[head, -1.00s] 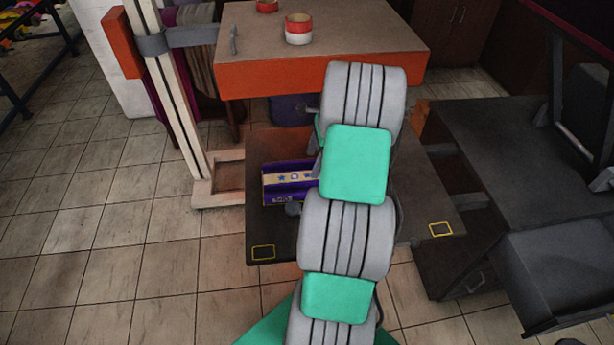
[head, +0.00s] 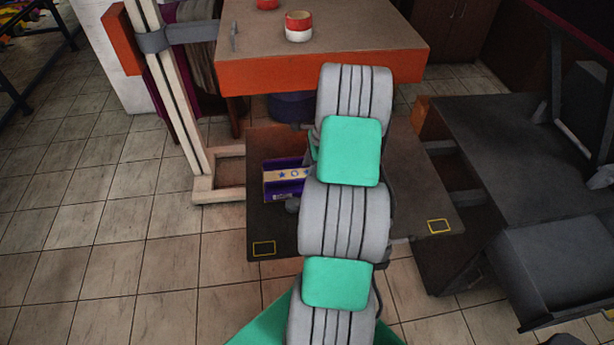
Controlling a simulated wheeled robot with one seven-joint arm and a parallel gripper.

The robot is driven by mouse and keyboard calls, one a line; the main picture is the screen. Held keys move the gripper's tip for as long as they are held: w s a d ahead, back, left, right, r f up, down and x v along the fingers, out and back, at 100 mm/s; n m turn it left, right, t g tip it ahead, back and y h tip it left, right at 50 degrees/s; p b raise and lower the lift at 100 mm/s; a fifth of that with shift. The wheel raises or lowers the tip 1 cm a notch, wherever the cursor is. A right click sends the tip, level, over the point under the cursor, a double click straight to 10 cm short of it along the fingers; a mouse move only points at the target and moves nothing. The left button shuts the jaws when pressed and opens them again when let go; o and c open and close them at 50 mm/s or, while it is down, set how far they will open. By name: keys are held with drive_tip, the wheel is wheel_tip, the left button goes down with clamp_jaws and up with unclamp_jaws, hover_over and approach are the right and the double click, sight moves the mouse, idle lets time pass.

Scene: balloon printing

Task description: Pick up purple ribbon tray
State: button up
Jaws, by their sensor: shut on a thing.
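The purple ribbon tray (head: 270,186) is a small open box with a pale inner strip marked with blue stars. It rests on a low dark shelf (head: 268,225), left of my arm. My arm hides the tray's right end. My gripper (head: 309,166) is mostly hidden behind my arm, with only a bit of grey showing at the tray's right side. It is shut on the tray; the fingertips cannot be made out. No gap between tray and shelf shows.
A higher table (head: 345,40) with an orange front edge stands behind, with a red and white roll (head: 298,27) on it. A pale upright frame (head: 172,90) is close on the left. A dark bench (head: 520,150) stands right. Tiled floor is free at left.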

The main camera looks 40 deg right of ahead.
clamp_jaws()
drive_tip(key=shift+w+r, duration=0.1)
drive_tip(key=shift+r, duration=0.05)
idle(0.4)
